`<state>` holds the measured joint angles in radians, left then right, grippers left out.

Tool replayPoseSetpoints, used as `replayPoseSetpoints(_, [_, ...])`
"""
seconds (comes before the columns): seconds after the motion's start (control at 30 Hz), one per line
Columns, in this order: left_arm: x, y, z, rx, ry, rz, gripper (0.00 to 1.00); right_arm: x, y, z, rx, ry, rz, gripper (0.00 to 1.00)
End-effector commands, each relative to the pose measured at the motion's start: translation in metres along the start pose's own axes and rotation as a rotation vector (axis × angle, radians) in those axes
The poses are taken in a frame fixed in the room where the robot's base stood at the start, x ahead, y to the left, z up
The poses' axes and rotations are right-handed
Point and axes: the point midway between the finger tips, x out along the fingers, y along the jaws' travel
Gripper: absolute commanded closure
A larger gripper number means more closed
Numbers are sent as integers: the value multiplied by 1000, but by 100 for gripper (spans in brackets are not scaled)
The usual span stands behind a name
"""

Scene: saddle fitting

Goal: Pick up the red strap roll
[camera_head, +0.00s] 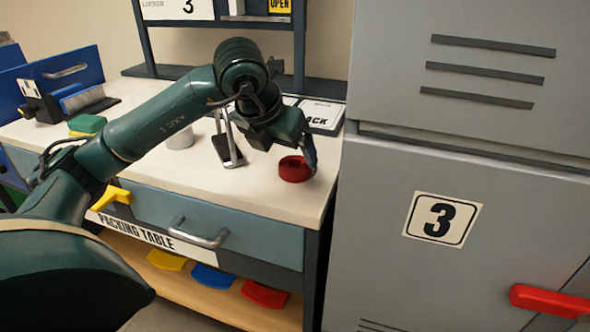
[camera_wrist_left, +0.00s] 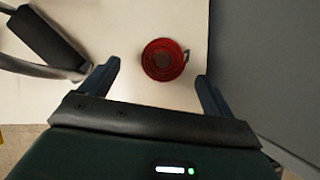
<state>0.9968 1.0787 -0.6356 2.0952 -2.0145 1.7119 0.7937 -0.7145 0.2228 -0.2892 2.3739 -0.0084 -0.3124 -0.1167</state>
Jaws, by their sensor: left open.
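The red strap roll (camera_head: 294,169) lies on the white top of the packing table (camera_head: 255,205), near its right end. In the left wrist view the roll (camera_wrist_left: 163,60) shows from above as a round red coil with a small grey piece at its right side. My left gripper (camera_head: 305,150) is at the roll, coming down from above. In the left wrist view its two fingers (camera_wrist_left: 158,80) are apart, one to each side of the roll, with space between them and it. My right gripper is in neither view.
A black-based metal stand (camera_head: 229,150) and a grey cylinder (camera_head: 180,138) are left of the roll. A green sponge-like block (camera_head: 87,124) and a brush (camera_head: 82,99) lie further left. A tall grey locker (camera_head: 440,200) stands close on the right.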

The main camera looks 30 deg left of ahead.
Motion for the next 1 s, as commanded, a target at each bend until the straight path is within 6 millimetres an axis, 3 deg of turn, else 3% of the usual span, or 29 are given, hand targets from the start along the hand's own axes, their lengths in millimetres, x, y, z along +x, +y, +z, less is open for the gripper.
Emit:
replayPoseSetpoints(0.3, [45,-5,0,0,3,-1,12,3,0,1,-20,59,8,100])
replayPoseSetpoints(0.53, [46,-5,1,0,0,0,12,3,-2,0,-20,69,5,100])
replayPoseSetpoints(1.0, [45,-4,1,0,1,0,50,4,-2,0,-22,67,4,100])
